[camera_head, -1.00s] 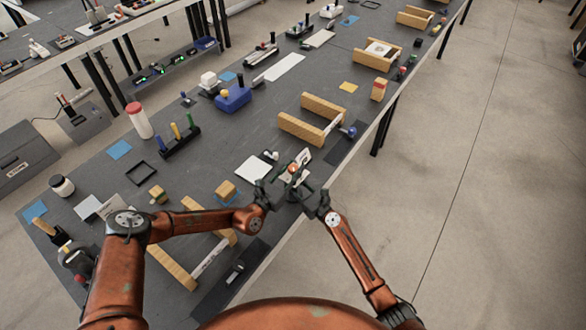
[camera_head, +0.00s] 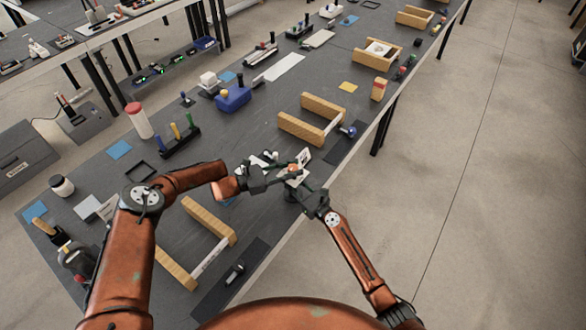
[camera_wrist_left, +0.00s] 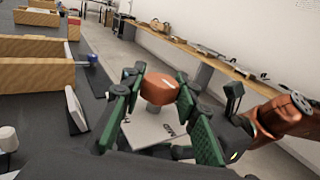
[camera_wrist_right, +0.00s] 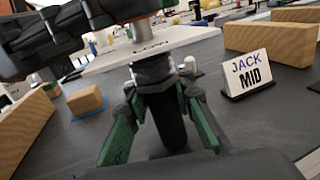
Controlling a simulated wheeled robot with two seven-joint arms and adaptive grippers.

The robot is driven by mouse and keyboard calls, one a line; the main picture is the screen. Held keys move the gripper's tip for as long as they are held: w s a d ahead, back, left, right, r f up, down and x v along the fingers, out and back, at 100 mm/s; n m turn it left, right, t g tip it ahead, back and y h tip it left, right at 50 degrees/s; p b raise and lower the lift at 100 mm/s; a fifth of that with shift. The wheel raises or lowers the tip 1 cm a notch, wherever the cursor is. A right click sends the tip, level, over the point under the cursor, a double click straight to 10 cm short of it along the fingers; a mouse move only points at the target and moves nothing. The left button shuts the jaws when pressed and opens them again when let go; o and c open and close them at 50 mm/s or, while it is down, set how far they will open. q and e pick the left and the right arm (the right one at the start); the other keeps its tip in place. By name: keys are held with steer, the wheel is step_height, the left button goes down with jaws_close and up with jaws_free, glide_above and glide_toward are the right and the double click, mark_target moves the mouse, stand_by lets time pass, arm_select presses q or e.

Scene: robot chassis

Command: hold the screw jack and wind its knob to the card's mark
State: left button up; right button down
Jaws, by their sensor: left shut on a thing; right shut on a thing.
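The screw jack's knob (camera_wrist_left: 158,88) is orange-red with a pale mark on top. It sits between the green pads of my left gripper (camera_wrist_left: 160,100), which is shut on it from above. A pale plate (camera_wrist_left: 145,132) with dark marks lies below the knob. My right gripper (camera_wrist_right: 160,105) is shut around the jack's dark upright body (camera_wrist_right: 166,125), under the plate. A metal stem shows above the plate. The white card (camera_wrist_right: 247,74) reads "JACK MID" and stands beside the jack; it also shows in the head view (camera_head: 304,157).
A wooden U-shaped block (camera_head: 305,128) stands beyond the jack, and another wooden frame (camera_head: 178,268) lies nearer me. A small wooden block (camera_wrist_right: 85,100) shows left of the jack. The table's edge runs close to my right gripper.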

arm_select(q)
steer(key=shift+w+a+m+g, duration=0.25)
steer(key=shift+m+g, duration=0.25)
steer(key=shift+g, duration=0.3)
steer(key=o, duration=1.2)
steer(key=shift+s+d, duration=0.1)
steer(key=shift+s, duration=0.1)
steer(key=v, duration=1.2)
steer(key=shift+f, duration=0.2)
arm_select(e)
steer(key=c, duration=1.6)
jaws_free()
